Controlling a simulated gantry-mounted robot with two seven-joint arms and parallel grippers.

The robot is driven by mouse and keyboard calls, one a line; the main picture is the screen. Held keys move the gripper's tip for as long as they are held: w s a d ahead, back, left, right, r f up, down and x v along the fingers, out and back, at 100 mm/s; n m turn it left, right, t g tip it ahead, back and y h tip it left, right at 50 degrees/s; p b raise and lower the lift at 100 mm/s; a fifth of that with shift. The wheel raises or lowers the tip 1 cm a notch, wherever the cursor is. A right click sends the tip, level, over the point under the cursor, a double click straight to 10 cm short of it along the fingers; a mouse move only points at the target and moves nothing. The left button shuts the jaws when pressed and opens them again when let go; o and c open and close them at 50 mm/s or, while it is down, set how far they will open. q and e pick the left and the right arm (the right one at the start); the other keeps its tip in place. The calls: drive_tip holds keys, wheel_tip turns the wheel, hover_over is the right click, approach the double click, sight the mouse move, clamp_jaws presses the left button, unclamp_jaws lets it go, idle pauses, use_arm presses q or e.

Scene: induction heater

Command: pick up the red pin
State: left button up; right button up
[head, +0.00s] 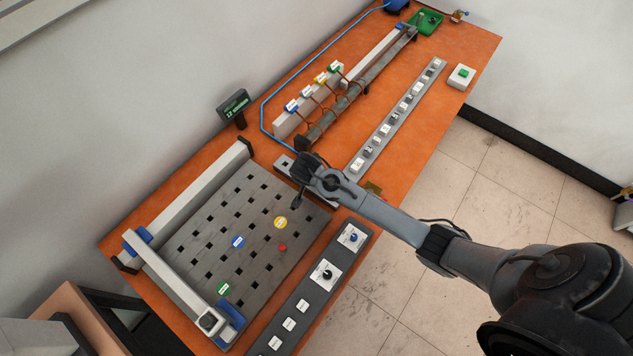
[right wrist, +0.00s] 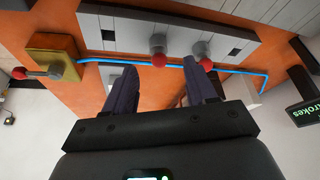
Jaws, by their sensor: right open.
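Two grey pegs with red ball ends stand in a grey slotted strip in the right wrist view, one near the middle (right wrist: 158,55) and one to its right (right wrist: 203,57). A small red piece (head: 282,247) also shows on the perforated grey plate in the head view, below a yellow disc. My right gripper (head: 295,180) is over the grey strip (head: 284,162). Its fingers are open and empty in the right wrist view (right wrist: 160,72), with the middle red-ended peg seen between the tips, apart from them. My left gripper is not in view.
The perforated plate (head: 205,262) carries yellow, blue and green discs. A panel with switches and knobs (head: 300,320) lies along the front edge. A yellow box with a red-ended lever (right wrist: 50,58) is at the left of the wrist view. A blue hose (head: 262,110) runs along the back.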

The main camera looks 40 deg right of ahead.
drive_tip(key=shift+x, duration=2.55)
drive_tip(key=shift+s, duration=0.1)
clamp_jaws()
